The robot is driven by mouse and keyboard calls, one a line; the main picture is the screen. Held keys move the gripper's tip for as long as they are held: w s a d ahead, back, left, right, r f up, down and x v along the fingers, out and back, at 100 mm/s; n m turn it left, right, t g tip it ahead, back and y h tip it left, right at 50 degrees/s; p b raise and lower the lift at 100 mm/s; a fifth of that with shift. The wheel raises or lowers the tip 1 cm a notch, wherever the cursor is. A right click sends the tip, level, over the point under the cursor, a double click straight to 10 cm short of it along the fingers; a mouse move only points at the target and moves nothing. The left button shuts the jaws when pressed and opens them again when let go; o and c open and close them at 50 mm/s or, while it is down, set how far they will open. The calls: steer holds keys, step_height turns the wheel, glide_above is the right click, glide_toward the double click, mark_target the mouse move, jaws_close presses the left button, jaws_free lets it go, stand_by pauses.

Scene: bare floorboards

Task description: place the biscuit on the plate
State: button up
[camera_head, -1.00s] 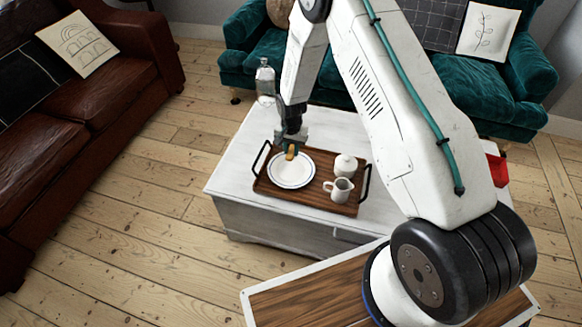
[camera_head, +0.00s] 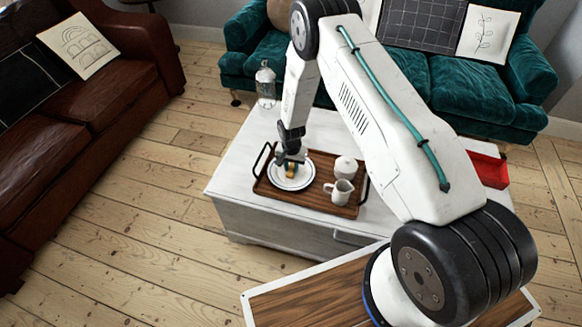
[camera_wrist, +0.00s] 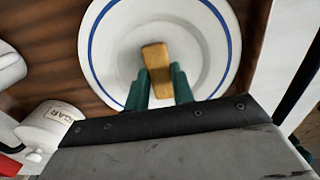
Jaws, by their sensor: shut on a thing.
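The biscuit (camera_wrist: 157,68) is a golden-brown rounded bar. My gripper (camera_wrist: 160,88) is shut on it, with a green finger on each side of its near end. In the wrist view the biscuit shows over the middle of the plate (camera_wrist: 103,82), which is white with a blue rim line. In the head view the plate (camera_head: 303,184) sits on the left part of a wooden tray. My gripper (camera_head: 290,165) points down over the plate with the biscuit (camera_head: 289,173) low between its fingers. I cannot tell whether the biscuit touches the plate.
The wooden tray (camera_head: 317,205) with dark handles lies on a white table (camera_head: 226,190). A white jug (camera_head: 339,192) and a lidded sugar pot (camera_head: 346,168) stand right of the plate.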

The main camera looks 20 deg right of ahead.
steer(key=o, duration=1)
steer(key=shift+f, duration=0.1)
steer(key=shift+c, duration=0.2)
step_height(320, 180, up, 13)
step_height(320, 180, up, 16)
steer(key=n, duration=0.1)
glide_above(291, 169)
steer(key=s, duration=0.3)
steer(key=s+d+r+n, duration=0.1)
steer(key=s+r, duration=0.3)
steer(key=r, duration=0.4)
steer(key=s+r+n, duration=0.1)
steer(key=s+r, duration=0.4)
steer(key=r, duration=0.3)
steer(key=s+r+n, duration=0.1)
steer(key=s+r, duration=0.3)
steer(key=s, duration=0.5)
steer(key=s+r+n, duration=0.1)
steer(key=s+r, duration=0.3)
steer(key=s, duration=0.5)
steer(key=s+d+r+n+t, duration=0.1)
steer(key=s+r+n, duration=0.1)
steer(key=s, duration=0.7)
steer(key=shift+s+r, duration=0.35)
steer(key=shift+r, duration=0.55)
